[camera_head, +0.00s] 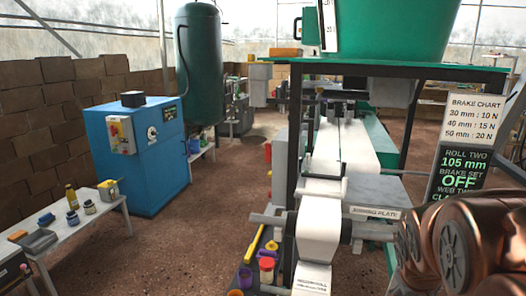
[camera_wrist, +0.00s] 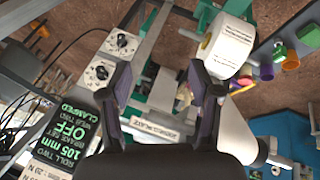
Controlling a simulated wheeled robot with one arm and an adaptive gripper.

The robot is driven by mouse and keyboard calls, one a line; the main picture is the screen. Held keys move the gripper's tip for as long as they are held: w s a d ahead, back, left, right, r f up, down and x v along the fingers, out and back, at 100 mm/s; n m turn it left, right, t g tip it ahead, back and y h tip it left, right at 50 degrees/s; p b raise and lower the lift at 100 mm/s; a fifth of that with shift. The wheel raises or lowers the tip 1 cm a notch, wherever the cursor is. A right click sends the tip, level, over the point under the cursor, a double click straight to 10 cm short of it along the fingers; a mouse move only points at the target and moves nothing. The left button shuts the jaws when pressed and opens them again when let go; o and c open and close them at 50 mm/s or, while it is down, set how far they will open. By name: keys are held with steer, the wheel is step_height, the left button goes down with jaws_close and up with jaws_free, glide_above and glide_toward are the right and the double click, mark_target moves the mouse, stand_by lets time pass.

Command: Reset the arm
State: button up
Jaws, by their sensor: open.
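My gripper (camera_wrist: 160,80) is open in the wrist view. Its two dark fingers stand apart with nothing held between them. Behind the gap are parts of the paper machine, including the joining plate (camera_wrist: 150,128) with its label. My copper-coloured arm fills the lower right of the head view, bent close to the camera; the gripper itself is not in that view. The paper web (camera_head: 320,218) runs down the machine in the head view. A paper roll (camera_wrist: 230,45) with a printed label is right of the fingers in the wrist view.
A roll two sign (camera_head: 463,172) and brake chart (camera_head: 476,115) stand close to my arm. The green-topped machine frame (camera_head: 400,70) is ahead. Small coloured cups (camera_head: 266,264) sit left of the web.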

steer(key=s+a+r+g+y+p, duration=0.2)
steer(key=s+a+r+p, duration=0.1)
steer(key=s+a, duration=0.5)
steer(key=s+a+r+g+y+p, duration=0.2)
steer(key=s+a+r+g+p, duration=0.1)
steer(key=s+a, duration=0.6)
steer(key=s+p, duration=0.1)
steer(key=s, duration=0.2)
steer(key=shift+s+a+r+g, duration=0.15)
steer(key=shift+a+r+g, duration=0.1)
steer(key=shift+a+g, duration=0.05)
